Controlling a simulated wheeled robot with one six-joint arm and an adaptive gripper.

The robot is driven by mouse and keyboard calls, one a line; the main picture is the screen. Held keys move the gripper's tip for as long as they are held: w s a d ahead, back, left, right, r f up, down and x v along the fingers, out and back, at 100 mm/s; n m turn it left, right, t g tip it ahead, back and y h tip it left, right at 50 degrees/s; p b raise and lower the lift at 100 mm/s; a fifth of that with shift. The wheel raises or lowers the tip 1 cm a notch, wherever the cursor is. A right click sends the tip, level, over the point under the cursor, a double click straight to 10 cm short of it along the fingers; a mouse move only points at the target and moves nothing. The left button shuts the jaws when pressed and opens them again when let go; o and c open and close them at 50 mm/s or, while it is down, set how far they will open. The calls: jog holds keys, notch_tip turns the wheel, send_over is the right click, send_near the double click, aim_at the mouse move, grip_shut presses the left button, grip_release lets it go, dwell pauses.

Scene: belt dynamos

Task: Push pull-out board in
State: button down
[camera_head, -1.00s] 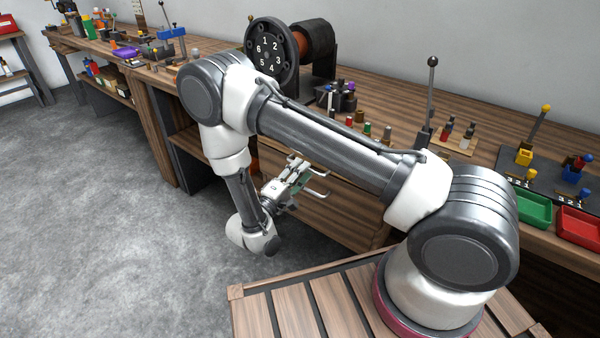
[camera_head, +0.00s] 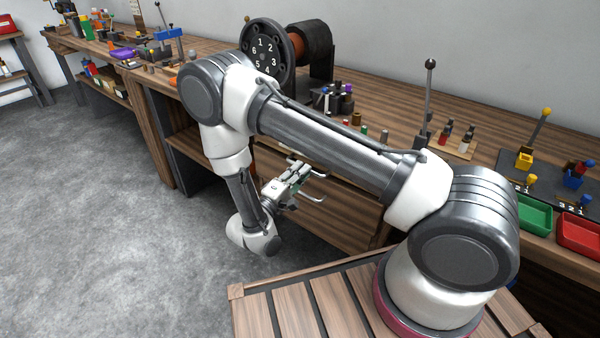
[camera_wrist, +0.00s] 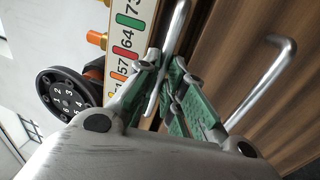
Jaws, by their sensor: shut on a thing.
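My gripper (camera_head: 298,176) is low at the front of the workbench. In the wrist view my gripper (camera_wrist: 167,78) is shut on a slim metal bar handle (camera_wrist: 177,28), with its green finger pads on either side of it. This looks like the handle of the pull-out board; in the head view its end (camera_head: 319,173) shows just past the fingertips. The board itself is mostly hidden by my arm and fingers, so I cannot tell how far it stands out.
A second bar handle (camera_wrist: 268,78) sits on the wooden front beside my fingers. A strip with coloured numbers (camera_wrist: 130,28) and a numbered dial (camera_wrist: 66,102) lie on the other side. The bench top (camera_head: 390,105) carries levers and small parts. Grey floor (camera_head: 110,220) is open at left.

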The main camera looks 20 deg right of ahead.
jog(key=shift+d, duration=0.1)
jog(key=c, duration=1.5)
grip_release()
jog(key=v, duration=1.1)
jog(key=shift+s+a+f, duration=0.15)
jog(key=shift+s+a, duration=0.1)
jog(key=shift+a, duration=0.05)
